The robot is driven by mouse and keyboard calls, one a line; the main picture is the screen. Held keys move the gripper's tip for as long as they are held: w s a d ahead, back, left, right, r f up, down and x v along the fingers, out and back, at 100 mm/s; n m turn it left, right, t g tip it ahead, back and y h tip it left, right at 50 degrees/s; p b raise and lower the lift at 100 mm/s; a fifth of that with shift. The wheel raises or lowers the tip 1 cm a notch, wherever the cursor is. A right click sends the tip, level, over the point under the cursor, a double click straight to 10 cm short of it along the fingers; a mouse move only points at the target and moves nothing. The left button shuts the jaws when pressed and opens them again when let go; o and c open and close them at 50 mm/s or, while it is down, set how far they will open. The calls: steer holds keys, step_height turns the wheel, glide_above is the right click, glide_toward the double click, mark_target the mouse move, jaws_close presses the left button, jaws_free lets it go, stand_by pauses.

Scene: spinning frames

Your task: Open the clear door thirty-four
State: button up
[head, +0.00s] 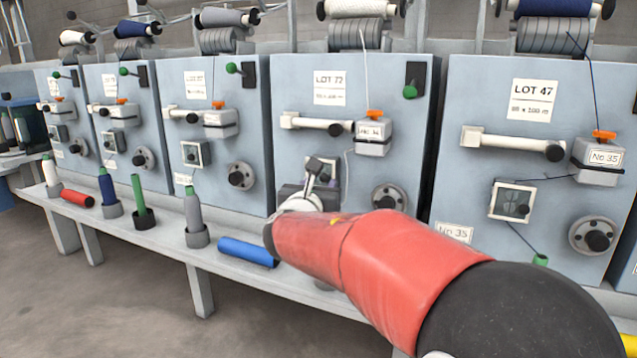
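The middle machine (288,92), marked LOT 72, has a small number plate (371,131) that I cannot read for certain; it stands just left of the machine marked No 35. Its small clear door (334,170) is low on the front panel and mostly covered by my gripper. My gripper (316,166) reaches in front of this door, at the end of my red arm. Its fingers are small and dark here, so I cannot tell whether they are open or shut, or whether they touch the door.
The No 35 machine (470,95) to the right has a similar clear door (512,202), which looks shut. Round knobs stick out beside the doors. A blue tube (247,252) and a grey bobbin (193,212) are on the ledge (215,262) below. The floor in front is clear.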

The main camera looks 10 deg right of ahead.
mark_target(323, 180)
steer(key=shift+x, duration=1.7)
steer(key=shift+c, duration=0.2)
jaws_close()
